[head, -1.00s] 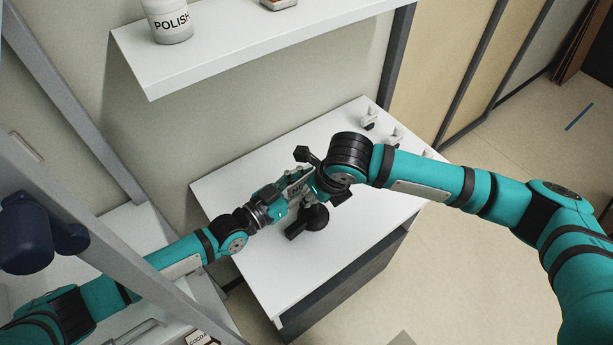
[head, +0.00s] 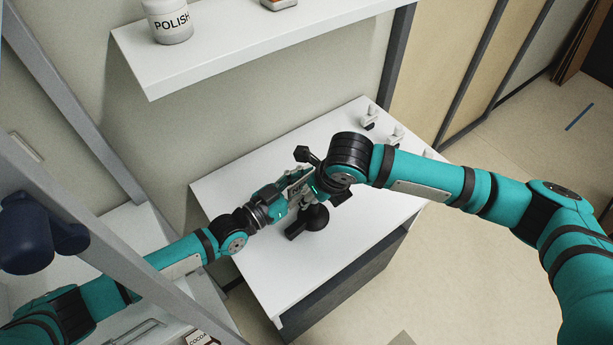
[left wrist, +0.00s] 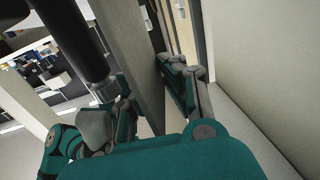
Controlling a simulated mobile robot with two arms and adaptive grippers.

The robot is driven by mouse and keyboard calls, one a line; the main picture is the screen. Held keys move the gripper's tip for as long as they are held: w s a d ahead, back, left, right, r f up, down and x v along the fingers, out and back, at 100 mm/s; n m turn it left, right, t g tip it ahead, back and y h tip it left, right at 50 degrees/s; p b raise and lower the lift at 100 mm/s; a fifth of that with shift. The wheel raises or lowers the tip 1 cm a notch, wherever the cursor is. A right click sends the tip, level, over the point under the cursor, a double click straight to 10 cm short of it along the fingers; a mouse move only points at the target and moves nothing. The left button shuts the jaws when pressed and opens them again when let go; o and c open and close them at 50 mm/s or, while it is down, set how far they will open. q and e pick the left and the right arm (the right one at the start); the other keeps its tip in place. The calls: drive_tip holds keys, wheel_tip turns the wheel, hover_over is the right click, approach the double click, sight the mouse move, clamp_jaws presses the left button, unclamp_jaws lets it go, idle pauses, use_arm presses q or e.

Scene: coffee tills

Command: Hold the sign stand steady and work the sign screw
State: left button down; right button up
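The sign stand shows in the head view as a dark rounded base (head: 314,218) on the white counter; its upper part is largely hidden by my grippers. A dark knobbed piece (head: 302,154) sticks out up and left of them; I cannot tell whether it is the sign screw. My left gripper (head: 303,187) is at the stand from the left. In the left wrist view its fingers (left wrist: 151,98) are apart, with background showing between them. A dark cylinder (left wrist: 82,42) runs down behind the left finger. My right gripper (head: 326,186) is over the stand, its fingers mostly hidden below the black wrist.
The white counter (head: 265,270) is bare at the front. Small white items (head: 369,118) stand along its back right edge. A wall shelf (head: 245,55) above holds a POLISH jar (head: 167,22). A grey frame post (head: 75,130) stands at the left, near my left arm.

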drive_tip(key=shift+r, duration=0.1)
drive_tip(key=v, duration=1.1)
drive_tip(key=shift+r, duration=0.4)
drive_tip(key=shift+s, duration=0.15)
drive_tip(key=shift+f, duration=0.15)
drive_tip(key=shift+c, duration=1.1)
drive_tip(key=x, duration=1.1)
drive_tip(key=shift+w+f, duration=0.2)
drive_tip(key=shift+f, duration=0.15)
